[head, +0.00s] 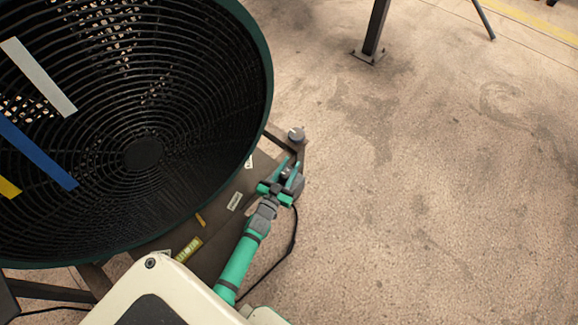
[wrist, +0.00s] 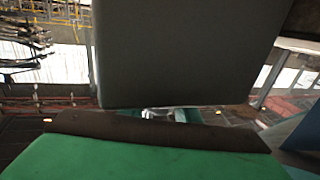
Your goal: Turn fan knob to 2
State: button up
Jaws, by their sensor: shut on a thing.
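The large black fan (head: 143,153) with its dark green rim fills the left of the head view. My green gripper (head: 286,175) is at a small grey control box (head: 298,187) on the fan's base, low and right of the rim. Its fingers are shut on a small dark part there, which I take to be the fan knob (head: 285,172). The fingers mostly cover the knob, and I cannot read its setting. In the wrist view a large dark grey block and green and brown surfaces fill the near field; the knob cannot be made out.
A round grey part (head: 296,133) sits on the fan's stand just beyond my gripper. A black cable (head: 292,240) runs on the floor beside my arm. A dark metal post (head: 376,30) stands at the top. The concrete floor (head: 430,200) to the right is clear.

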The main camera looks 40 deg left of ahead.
jog(key=shift+d+m+h, duration=0.25)
jog(key=shift+m+h, duration=0.55)
jog(key=shift+h, duration=0.45)
jog(key=shift+d+m+h, duration=0.25)
jog(key=shift+m+h, duration=0.55)
jog(key=shift+h, duration=0.45)
jog(key=shift+d+m+h, duration=0.2)
jog(key=shift+m+h, duration=0.3)
jog(key=shift+h, duration=0.25)
jog(key=shift+d+m+h, duration=0.15)
jog(key=shift+m+h, duration=0.35)
jog(key=shift+h, duration=0.25)
jog(key=shift+s+h, duration=0.1)
jog(key=shift+h, duration=0.2)
jog(key=o, duration=1)
jog(key=shift+o, duration=0.2)
